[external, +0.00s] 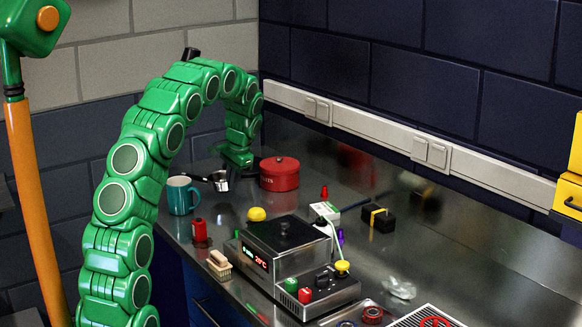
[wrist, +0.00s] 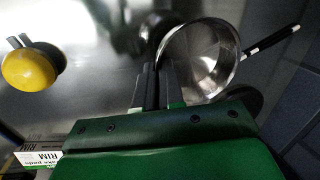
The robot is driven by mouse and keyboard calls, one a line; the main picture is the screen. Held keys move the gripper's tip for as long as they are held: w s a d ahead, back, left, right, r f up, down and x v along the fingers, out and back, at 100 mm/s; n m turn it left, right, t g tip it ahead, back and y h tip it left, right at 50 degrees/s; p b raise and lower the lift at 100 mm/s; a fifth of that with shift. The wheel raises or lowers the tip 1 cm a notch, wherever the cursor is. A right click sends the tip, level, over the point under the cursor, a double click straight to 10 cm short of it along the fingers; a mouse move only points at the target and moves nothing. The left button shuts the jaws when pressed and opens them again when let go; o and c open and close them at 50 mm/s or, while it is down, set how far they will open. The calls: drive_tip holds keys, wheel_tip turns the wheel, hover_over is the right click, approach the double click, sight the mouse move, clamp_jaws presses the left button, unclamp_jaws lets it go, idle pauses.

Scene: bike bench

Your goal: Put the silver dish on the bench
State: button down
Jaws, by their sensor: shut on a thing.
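The silver dish (external: 222,182) is a round, shiny, pan-like dish with a long black handle, at the back left of the steel bench (external: 205,228) near the wall. My gripper (external: 238,160) reaches down beside it at the end of the arched green arm. In the wrist view, the two dark fingers of my gripper (wrist: 155,88) are close together on the near rim of the silver dish (wrist: 208,55). Its handle points to the right there. The fingertips are partly hidden against the rim. I cannot tell whether the dish touches the bench or hangs just above it.
A red lidded pot (external: 279,174) stands right beside the dish. A teal mug (external: 180,195) is to its left. A yellow lemon-like object (external: 256,214), a red can (external: 199,230) and a brush (external: 219,265) lie nearer. A glossy appliance (external: 290,255) fills the front middle.

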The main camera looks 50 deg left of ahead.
drive_tip(key=shift+f, duration=1.35)
drive_tip(key=shift+f, duration=0.1)
drive_tip(key=c, duration=1.3)
unclamp_jaws()
drive_tip(key=shift+o, duration=0.2)
